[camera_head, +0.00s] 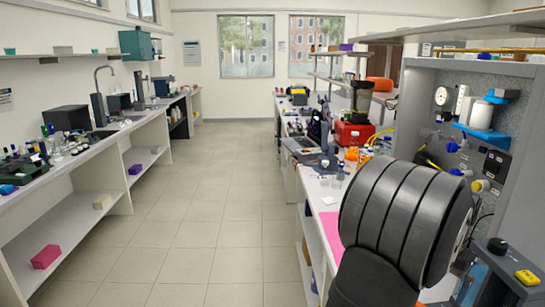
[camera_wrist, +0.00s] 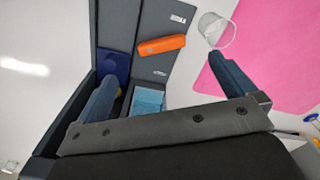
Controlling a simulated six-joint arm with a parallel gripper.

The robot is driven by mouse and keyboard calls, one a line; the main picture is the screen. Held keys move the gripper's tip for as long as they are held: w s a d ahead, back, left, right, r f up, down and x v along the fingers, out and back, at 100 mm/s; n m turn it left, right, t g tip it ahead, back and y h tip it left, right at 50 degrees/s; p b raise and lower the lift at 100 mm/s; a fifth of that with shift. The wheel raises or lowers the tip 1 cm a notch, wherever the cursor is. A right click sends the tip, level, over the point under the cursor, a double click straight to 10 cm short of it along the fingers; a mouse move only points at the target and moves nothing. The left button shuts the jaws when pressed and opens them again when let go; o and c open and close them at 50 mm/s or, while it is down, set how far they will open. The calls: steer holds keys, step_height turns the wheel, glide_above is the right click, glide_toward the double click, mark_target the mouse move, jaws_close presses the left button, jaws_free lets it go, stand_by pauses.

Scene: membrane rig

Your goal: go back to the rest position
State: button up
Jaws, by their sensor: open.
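My gripper (camera_wrist: 170,80) shows in the wrist view with its two blue-grey fingers wide apart and nothing held between them. It is above a dark grey rig part (camera_wrist: 140,18) that carries an orange block (camera_wrist: 161,45) and a light blue block (camera_wrist: 148,100). I cannot tell the height between them. In the head view, a large dark link of my arm fills the lower right, and my gripper is hidden or out of view there.
A pink mat (camera_wrist: 270,60) lies on the white bench, with a clear cup (camera_wrist: 216,28) at its edge. In the head view, a grey panel (camera_head: 425,90) with fittings stands at the right. Bottles (camera_head: 362,155) crowd the bench beyond my arm. The floor aisle (camera_head: 220,200) is clear.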

step_height(320, 180, down, 10)
steer(key=shift+f, duration=0.15)
stand_by(0.5)
